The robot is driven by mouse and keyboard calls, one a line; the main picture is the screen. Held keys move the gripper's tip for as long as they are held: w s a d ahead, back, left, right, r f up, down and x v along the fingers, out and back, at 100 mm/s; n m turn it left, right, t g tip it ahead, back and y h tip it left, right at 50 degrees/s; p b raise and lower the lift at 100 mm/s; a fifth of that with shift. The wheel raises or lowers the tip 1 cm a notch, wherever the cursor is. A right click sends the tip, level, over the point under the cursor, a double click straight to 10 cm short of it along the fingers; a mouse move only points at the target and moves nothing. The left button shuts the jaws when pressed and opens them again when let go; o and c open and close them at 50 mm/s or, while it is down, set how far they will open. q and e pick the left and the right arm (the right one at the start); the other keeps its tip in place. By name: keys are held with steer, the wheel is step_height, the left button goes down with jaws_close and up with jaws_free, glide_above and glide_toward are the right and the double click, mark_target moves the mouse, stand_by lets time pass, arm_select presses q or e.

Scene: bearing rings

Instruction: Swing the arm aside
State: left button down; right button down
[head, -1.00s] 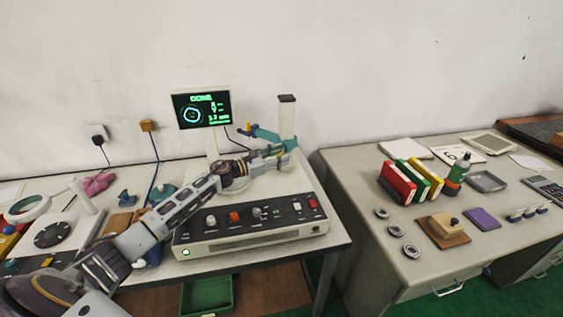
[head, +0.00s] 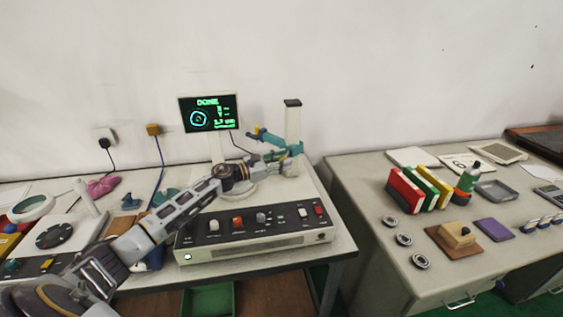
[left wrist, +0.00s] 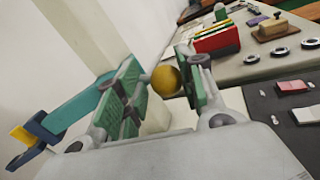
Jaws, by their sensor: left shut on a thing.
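The measuring machine (head: 255,243) stands on the left bench with a pale column (head: 292,122) at its back. A teal arm (head: 272,138) with a blue and yellow end reaches left from the column; it also shows in the left wrist view (left wrist: 80,107). A yellow ball knob (left wrist: 167,80) on a short stem sits between my left gripper's green pads (left wrist: 160,88). My left gripper (head: 290,165) is shut on this knob, just in front of the column. In the head view the knob is hidden by the gripper. My right gripper is not in view.
The lit screen (head: 208,113) reads DONE. A round pale platform (head: 238,190) is partly hidden under my left arm. The right-hand table holds several rings (head: 404,240), books (head: 420,188) and a wooden block (head: 456,234). A gap separates the two tables.

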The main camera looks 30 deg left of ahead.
arm_select(q)
steer(key=c, duration=1.2)
jaws_free()
steer(key=shift+d, duration=0.1)
steer(key=o, duration=0.3)
steer(key=shift+w+d+f, duration=0.1)
steer(key=shift+w, duration=0.2)
steer(key=shift+s+a, duration=0.15)
steer(key=shift+a, duration=0.05)
steer(key=shift+d+r, duration=0.1)
steer(key=shift+r, duration=4.95)
